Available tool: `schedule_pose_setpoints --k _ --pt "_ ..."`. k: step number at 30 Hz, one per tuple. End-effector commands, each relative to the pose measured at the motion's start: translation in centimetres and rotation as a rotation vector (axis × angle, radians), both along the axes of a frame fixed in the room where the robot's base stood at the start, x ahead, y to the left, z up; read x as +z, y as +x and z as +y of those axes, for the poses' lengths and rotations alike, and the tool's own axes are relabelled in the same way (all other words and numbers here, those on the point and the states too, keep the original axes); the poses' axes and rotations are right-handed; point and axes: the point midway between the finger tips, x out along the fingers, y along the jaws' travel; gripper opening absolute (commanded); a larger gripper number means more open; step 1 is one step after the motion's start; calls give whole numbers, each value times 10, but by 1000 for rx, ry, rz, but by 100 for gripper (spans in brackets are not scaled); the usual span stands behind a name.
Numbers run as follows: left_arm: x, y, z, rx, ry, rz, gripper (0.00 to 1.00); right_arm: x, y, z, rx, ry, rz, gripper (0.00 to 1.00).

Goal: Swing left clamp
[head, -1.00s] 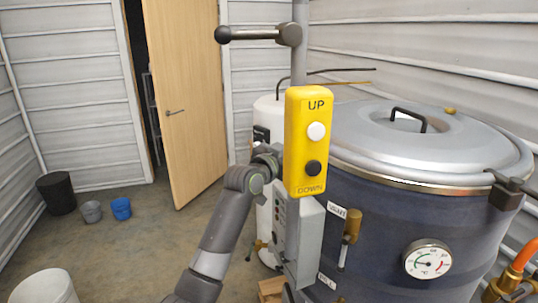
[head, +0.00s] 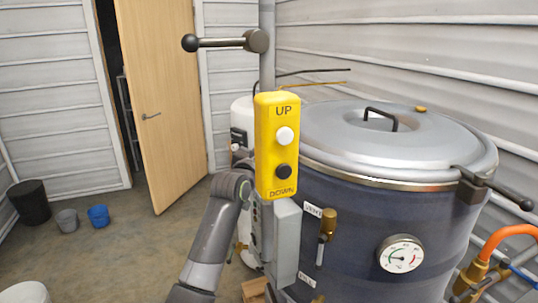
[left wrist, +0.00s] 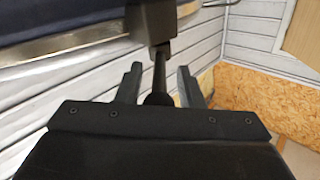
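The left clamp (left wrist: 152,22) shows in the left wrist view as a dark block at the vessel's metal rim, with a thin rod lever (left wrist: 160,72) and a dark round knob (left wrist: 158,99) pointing toward my gripper. My left gripper (left wrist: 158,78) is open, with one finger on each side of the lever and visible gaps to the rod. In the head view my left arm reaches behind the yellow control box, which hides the gripper and the left clamp. My right gripper is not in view.
The yellow UP/DOWN box (head: 276,147) hangs on a pole before the blue vessel (head: 345,235) with its grey lid (head: 395,140). Another clamp (head: 470,182) with a ball lever sits at the rim's right. An orange pipe (head: 505,236) is lower right. Open floor lies left.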

Motion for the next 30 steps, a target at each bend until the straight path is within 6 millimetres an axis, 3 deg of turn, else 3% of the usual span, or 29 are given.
schedule_pose_setpoints --k 14,30 --pt "-4 -10 4 0 -2 4 34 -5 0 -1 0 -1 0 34" --pt "-5 -81 31 0 0 2 34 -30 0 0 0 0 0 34"
